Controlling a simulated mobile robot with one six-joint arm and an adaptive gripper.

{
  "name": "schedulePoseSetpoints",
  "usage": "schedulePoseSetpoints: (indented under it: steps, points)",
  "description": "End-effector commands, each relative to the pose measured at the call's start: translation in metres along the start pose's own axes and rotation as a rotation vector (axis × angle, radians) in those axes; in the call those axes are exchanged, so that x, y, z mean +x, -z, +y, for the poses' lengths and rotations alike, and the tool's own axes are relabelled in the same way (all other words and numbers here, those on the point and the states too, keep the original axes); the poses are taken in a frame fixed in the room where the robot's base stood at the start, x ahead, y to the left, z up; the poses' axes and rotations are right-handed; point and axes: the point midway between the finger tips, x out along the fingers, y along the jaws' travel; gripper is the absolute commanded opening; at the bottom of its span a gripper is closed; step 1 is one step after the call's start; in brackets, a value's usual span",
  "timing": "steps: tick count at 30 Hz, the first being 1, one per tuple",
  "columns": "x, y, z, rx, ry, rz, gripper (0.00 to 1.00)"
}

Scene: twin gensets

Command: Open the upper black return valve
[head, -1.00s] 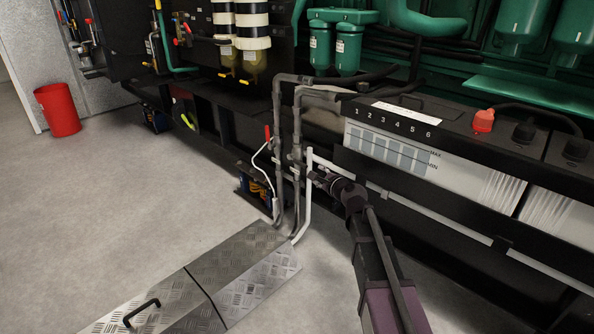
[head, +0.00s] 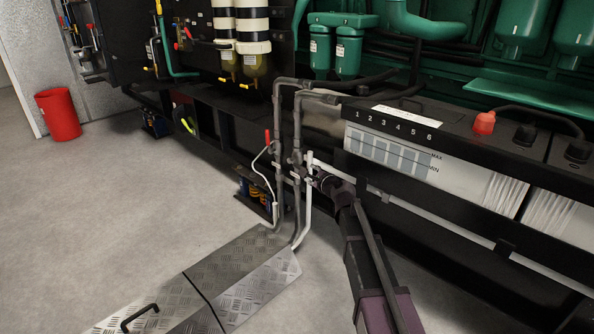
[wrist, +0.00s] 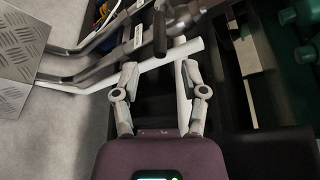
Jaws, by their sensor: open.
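A black lever handle (wrist: 160,36) shows in the wrist view, above the gap between my fingertips and across the grey pipes. I take it for the return valve; I cannot tell upper from lower here. In the head view the valve area (head: 297,157) on the grey pipes is small, and my arm is close beside it. My gripper (wrist: 157,70) is open and empty, its two fingers apart below the handle. It also shows in the head view (head: 316,178), just right of the pipes, its fingertips unclear.
A red-handled valve (head: 267,134) is on the left pipe. A white pipe (head: 308,195) stands beside my gripper. A large battery (head: 400,160) and black frame are to the right. Metal tread plates (head: 235,265) cover the floor below; open floor lies left.

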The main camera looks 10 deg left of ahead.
Motion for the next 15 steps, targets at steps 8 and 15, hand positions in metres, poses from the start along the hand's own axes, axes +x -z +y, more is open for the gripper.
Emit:
schedulePoseSetpoints:
  steps: [8, 15]
  points:
    - [0.047, 0.002, 0.000, 0.000, 0.000, 0.000, 0.56]
    - [0.073, 0.001, 0.000, 0.000, 0.000, 0.000, 0.56]
